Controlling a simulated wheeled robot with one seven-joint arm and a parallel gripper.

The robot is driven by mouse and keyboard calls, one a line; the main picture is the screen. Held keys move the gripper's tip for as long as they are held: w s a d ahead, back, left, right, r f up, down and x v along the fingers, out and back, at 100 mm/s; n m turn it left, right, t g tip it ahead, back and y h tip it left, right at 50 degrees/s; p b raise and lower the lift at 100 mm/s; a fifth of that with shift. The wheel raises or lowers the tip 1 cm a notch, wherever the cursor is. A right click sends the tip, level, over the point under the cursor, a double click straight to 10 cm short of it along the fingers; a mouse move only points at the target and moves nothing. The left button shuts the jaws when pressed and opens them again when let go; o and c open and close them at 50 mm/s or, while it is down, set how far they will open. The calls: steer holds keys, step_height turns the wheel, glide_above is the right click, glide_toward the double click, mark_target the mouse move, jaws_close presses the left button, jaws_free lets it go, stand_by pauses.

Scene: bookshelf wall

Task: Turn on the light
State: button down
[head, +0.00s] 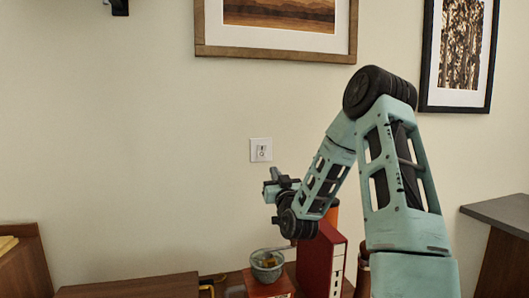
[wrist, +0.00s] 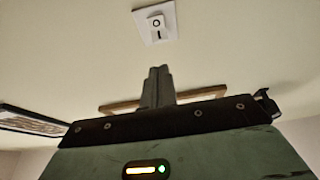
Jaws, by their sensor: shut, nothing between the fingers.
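The light switch is a small white plate (head: 261,149) on the cream wall. In the wrist view the switch (wrist: 156,22) shows close up at the top, with a rocker marked by a circle and a bar. My gripper (head: 270,183) is just below the switch in the head view. In the wrist view its fingers (wrist: 158,76) are together and empty, pointing towards the switch, with a gap in the picture between them and the plate. I cannot tell whether the fingertips touch the wall.
A wood-framed picture (head: 280,50) and a black-framed picture (head: 460,97) hang on the wall. Below my arm stand a red binder (head: 318,262) and a glass bowl (head: 267,263) on a red box (head: 270,287). A grey-topped cabinet (head: 503,212) is at the right. The wall around the switch is clear.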

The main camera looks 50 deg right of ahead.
stand_by(0.3)
steer(key=p, duration=0.7)
glide_toward(262, 146)
steer(key=x, duration=0.5)
steer(key=shift+d+r, duration=0.1)
steer(key=shift+r, duration=0.35)
steer(key=shift+w+d+r, duration=0.1)
steer(key=shift+w+d, duration=0.25)
steer(key=shift+w, duration=0.3)
steer(key=shift+w+r+y+p, duration=0.3)
steer(key=shift+r+p, duration=0.1)
steer(key=shift+p, duration=0.15)
steer(key=shift+d+f, duration=0.15)
steer(key=shift+f, duration=0.1)
steer(key=shift+s, duration=0.1)
